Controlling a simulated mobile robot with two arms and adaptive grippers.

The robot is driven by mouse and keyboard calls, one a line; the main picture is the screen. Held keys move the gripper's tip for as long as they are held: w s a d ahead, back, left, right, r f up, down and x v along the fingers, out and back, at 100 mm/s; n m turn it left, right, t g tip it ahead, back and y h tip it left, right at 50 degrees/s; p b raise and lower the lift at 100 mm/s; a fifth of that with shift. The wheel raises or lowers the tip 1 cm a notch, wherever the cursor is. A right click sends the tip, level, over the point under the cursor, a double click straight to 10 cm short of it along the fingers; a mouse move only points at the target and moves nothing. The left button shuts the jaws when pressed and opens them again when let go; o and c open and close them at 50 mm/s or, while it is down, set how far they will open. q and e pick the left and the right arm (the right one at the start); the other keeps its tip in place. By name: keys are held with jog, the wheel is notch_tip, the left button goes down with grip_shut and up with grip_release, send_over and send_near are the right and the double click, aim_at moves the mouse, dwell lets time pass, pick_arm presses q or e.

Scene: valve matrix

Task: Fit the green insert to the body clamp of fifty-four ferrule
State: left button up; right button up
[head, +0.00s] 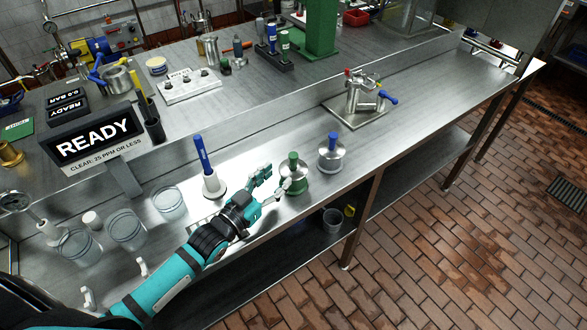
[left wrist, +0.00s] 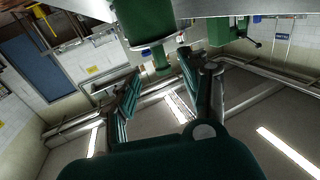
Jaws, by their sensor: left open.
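The green insert (head: 294,181) is a round steel piece with a green knob on top, standing upright on the steel bench. My left gripper (head: 276,182) is open and empty just left of it, its fingers pointing at it. In the left wrist view, the green knob (left wrist: 161,58) shows beyond and between the spread fingers (left wrist: 157,84); I cannot tell if they touch it. A steel valve fitting (head: 362,97) with a blue handle and a red part stands on a plate farther back; I cannot read a label naming the ferrule or clamp. My right gripper is not in view.
A similar blue-knobbed insert (head: 330,156) stands right of the green one. A blue-handled brush (head: 203,157) stands upright in a white holder on the left. Clear buckets (head: 127,230) line the left side. The bench is clear right of the valve fitting.

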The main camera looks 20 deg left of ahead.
aim_at(291, 164)
pick_arm(q)
jog(key=shift+x, duration=1.1)
jog(key=x, duration=0.4)
jog(key=shift+w+d+p, duration=0.15)
jog(key=shift+w+p, duration=0.25)
jog(key=shift+w+d, duration=0.15)
jog(key=shift+w, duration=0.25)
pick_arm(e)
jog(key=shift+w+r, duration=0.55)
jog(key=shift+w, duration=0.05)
pick_arm(q)
jog(key=shift+s, duration=0.1)
jog(key=shift+c, duration=1.1)
grip_shut()
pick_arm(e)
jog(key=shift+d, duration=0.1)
pick_arm(q)
jog(key=shift+f, duration=0.1)
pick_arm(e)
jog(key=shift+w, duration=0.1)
